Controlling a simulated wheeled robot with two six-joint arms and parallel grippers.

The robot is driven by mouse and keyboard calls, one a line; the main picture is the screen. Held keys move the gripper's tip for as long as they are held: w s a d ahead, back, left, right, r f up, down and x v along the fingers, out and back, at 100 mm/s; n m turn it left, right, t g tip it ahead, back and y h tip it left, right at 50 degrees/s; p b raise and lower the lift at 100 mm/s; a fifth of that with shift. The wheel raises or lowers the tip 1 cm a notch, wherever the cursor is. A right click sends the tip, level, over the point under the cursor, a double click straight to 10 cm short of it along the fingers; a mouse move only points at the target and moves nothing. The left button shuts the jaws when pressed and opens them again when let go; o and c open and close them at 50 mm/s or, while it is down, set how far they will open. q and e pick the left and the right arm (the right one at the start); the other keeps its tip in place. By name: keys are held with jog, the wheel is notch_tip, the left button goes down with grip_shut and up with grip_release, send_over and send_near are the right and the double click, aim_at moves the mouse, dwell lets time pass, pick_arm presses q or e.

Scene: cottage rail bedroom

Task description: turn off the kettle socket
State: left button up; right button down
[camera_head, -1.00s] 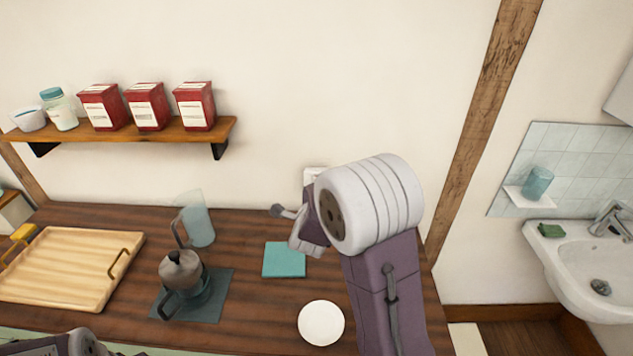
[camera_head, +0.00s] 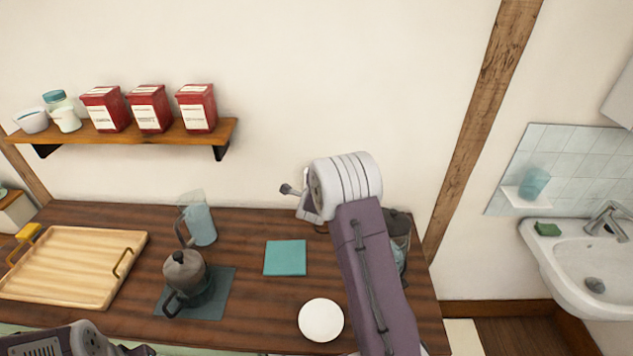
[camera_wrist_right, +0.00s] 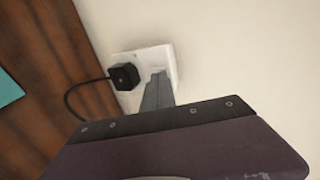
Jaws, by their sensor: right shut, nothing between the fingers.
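The white wall socket (camera_wrist_right: 146,58) shows in the right wrist view, with a black plug (camera_wrist_right: 125,76) in its left part and a cable running down to the left. My right gripper (camera_wrist_right: 157,82) is shut and empty. Its fingertips overlap the right part of the socket plate and hide the switch area; I cannot tell whether they touch it. In the head view my right gripper (camera_head: 306,212) is at the wall behind the counter, and the wrist hides the socket. A dark glass kettle (camera_head: 399,228) stands partly behind my right arm. My left gripper's fingers are out of view.
A shelf (camera_head: 180,131) is above left; a sink (camera_head: 585,262) is at right.

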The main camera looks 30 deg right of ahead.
jog(key=shift+w+d+r, duration=0.15)
jog(key=shift+w, duration=0.1)
jog(key=shift+r, duration=0.8)
